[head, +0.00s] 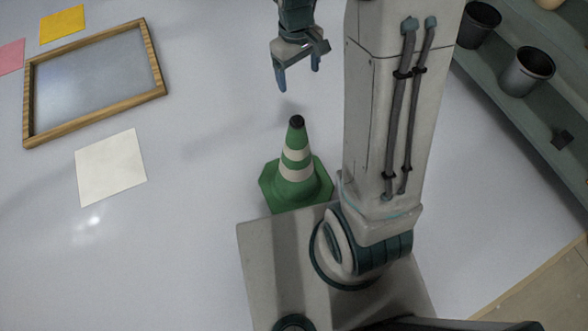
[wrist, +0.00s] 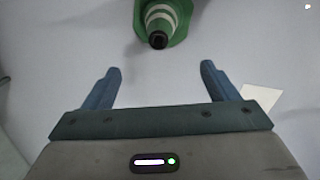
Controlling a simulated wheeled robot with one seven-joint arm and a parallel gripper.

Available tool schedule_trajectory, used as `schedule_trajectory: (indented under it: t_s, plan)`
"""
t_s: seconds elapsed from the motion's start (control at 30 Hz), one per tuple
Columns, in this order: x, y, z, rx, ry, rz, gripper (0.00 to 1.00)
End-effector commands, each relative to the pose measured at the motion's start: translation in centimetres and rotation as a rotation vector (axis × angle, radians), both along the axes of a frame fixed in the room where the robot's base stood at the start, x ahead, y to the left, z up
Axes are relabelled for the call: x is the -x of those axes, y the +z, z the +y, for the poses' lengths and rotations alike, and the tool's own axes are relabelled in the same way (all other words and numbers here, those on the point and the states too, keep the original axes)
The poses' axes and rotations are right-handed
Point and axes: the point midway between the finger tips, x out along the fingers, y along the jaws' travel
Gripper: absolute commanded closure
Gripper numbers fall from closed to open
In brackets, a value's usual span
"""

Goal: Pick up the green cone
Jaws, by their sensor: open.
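The green cone (head: 295,172) stands upright on the pale floor in the head view, close to the front edge of my base. It has white bands and a black tip. My gripper (head: 298,78) hangs beyond and above the cone in that view, its blue fingers pointing down, open and empty.
A wood-framed panel (head: 157,72), a white sheet (head: 111,167), a yellow sheet (head: 62,24) and a pink sheet (head: 10,57) lie at the left. A shelf (head: 500,92) with dark cups (head: 528,72) stands at the right. The floor around the cone's left side is clear.

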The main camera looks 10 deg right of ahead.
Motion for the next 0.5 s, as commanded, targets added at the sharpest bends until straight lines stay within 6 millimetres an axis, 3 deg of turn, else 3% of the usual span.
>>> schedule_trajectory:
  t_s: [0.03, 0.2, 0.5]
  plan:
    - [-0.9, -4.0, 0.0, 0.005, 0.027, 0.025, 0.19]
    - [-2.8, -10.0, 0.1, 0.018, 0.101, 0.074, 0.19]
    - [-3.5, -14.3, -0.1, 0.024, 0.141, 0.100, 0.19]
